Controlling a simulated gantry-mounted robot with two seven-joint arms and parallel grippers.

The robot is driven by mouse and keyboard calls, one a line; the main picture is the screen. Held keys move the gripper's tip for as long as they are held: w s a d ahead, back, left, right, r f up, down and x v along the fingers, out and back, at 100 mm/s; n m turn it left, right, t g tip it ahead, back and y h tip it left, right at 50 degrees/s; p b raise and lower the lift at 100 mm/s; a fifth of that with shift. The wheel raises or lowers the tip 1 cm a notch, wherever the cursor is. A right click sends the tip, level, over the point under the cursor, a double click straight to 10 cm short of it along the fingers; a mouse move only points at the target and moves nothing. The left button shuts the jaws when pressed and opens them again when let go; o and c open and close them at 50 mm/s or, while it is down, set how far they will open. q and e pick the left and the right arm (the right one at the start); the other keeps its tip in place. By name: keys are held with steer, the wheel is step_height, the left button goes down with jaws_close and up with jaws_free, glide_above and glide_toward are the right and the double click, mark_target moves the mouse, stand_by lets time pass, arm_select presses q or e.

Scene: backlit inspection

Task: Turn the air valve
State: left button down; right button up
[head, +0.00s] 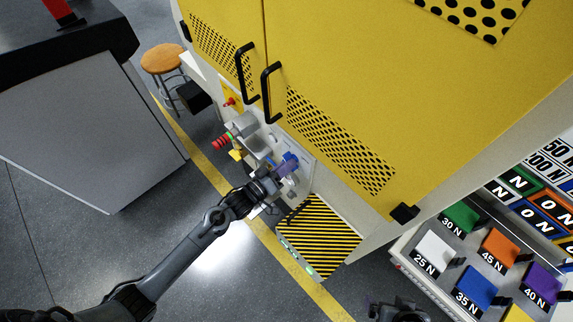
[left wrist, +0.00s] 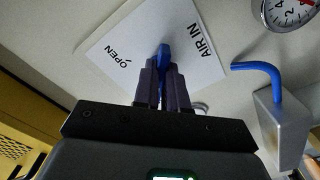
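The blue air valve handle (head: 290,158) is on the lower front of the yellow and white cabinet, by a white plate (left wrist: 115,45) lettered "OPEN" and "AIR IN". In the left wrist view the handle (left wrist: 164,55) stands out between the tips of my left gripper (left wrist: 164,75). The two purple fingers are close together, one on each side of it, and look shut on it. In the head view my left gripper (head: 283,170) hides part of the valve. My right gripper (head: 398,312) shows only in part at the bottom edge; its fingers are not clear.
A blue bent pipe (left wrist: 258,68), a grey box (left wrist: 285,130) and a gauge (left wrist: 290,12) are right of the valve in the wrist view. A striped step (head: 318,235) lies below it. Red and yellow fittings (head: 222,141) are nearby. Bins (head: 480,285) stand at right.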

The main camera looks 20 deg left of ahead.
stand_by(0.4)
arm_select(q)
steer(key=shift+a+m+p, duration=0.15)
steer(key=shift+m+p, duration=1.15)
steer(key=shift+m, duration=7.7)
steer(key=c, duration=1.2)
jaws_free()
steer(key=shift+w, duration=0.1)
